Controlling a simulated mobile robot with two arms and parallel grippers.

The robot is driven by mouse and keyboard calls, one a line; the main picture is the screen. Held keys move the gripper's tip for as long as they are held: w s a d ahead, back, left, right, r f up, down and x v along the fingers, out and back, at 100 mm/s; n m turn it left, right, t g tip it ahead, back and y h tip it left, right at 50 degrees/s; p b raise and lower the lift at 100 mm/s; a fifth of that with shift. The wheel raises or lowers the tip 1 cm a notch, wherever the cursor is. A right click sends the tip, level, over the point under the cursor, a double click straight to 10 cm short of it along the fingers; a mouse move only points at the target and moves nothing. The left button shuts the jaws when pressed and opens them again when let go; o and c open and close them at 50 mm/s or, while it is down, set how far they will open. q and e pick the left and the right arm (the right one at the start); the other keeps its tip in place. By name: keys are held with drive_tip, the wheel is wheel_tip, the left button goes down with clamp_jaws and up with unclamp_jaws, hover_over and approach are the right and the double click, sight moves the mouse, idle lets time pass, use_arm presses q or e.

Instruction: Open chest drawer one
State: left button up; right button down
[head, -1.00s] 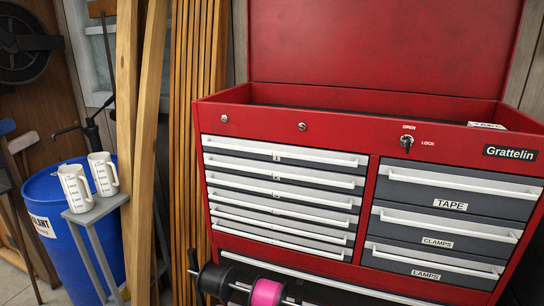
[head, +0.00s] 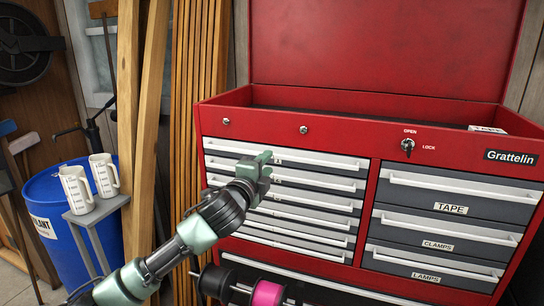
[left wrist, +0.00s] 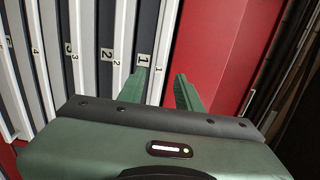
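Chest drawer one (head: 232,154) is the top drawer of the left column in the red tool chest (head: 350,135). It looks shut, with a long white handle (head: 225,144). My left gripper (head: 266,160) is in front of drawer one's middle and hides part of it. In the left wrist view my left gripper (left wrist: 159,85) is open and empty. The handle of drawer one (left wrist: 166,45) shows as a white strip running between its two green fingers. The "1" label (left wrist: 144,60) is beside one finger. I cannot tell whether the fingers reach around the handle. My right gripper is not in view.
Several thin drawers lie below drawer one. Wider drawers marked TAPE (head: 450,208), CLAMPS and LAMPS are at right. A key lock (head: 407,147) sits above them. Wooden planks (head: 150,90), a blue barrel (head: 45,190) and a small stand with two white jugs (head: 104,174) are at left.

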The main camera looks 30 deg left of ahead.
sight(274, 157)
use_arm(q)
drive_tip(key=p+x, duration=0.1)
drive_tip(key=x, duration=0.4)
drive_tip(key=shift+c, duration=0.3)
drive_tip(key=shift+f, duration=0.1)
clamp_jaws()
idle(1.0)
